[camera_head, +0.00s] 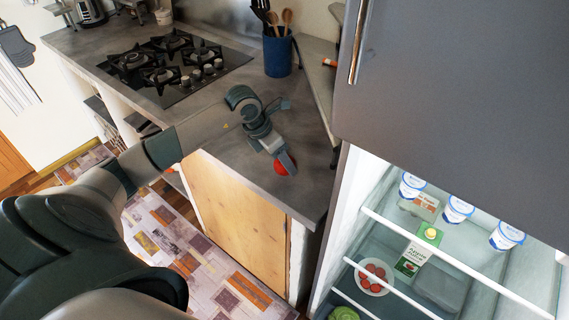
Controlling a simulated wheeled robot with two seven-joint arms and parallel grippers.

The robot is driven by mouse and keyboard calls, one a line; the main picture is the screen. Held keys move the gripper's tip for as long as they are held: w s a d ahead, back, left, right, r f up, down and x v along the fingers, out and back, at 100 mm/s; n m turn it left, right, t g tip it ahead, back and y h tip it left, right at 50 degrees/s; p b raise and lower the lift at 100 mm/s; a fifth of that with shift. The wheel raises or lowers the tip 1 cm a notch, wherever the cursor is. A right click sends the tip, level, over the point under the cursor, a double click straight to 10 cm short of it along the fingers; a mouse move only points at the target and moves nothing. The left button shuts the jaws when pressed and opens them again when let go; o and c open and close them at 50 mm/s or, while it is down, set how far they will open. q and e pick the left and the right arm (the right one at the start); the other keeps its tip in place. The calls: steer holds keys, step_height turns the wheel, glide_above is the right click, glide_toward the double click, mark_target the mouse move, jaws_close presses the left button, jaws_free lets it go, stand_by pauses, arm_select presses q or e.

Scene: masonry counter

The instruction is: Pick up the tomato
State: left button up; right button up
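The tomato (280,169) is round and red and sits on the grey counter near its front right corner. My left gripper (286,161) points down at it, with a dark finger across part of the tomato. The other finger is not clearly visible, so I cannot tell whether the fingers grip it or stand open around it. My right gripper is out of view.
A black gas hob (165,62) and a blue utensil pot (278,55) stand farther back on the counter (228,150). At right, an open fridge holds white tubs (458,208), a juice carton (410,260) and a bowl of red items (362,286). Its grey door (455,100) hangs above.

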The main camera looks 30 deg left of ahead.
arm_select(q)
steer(key=shift+r, duration=0.1)
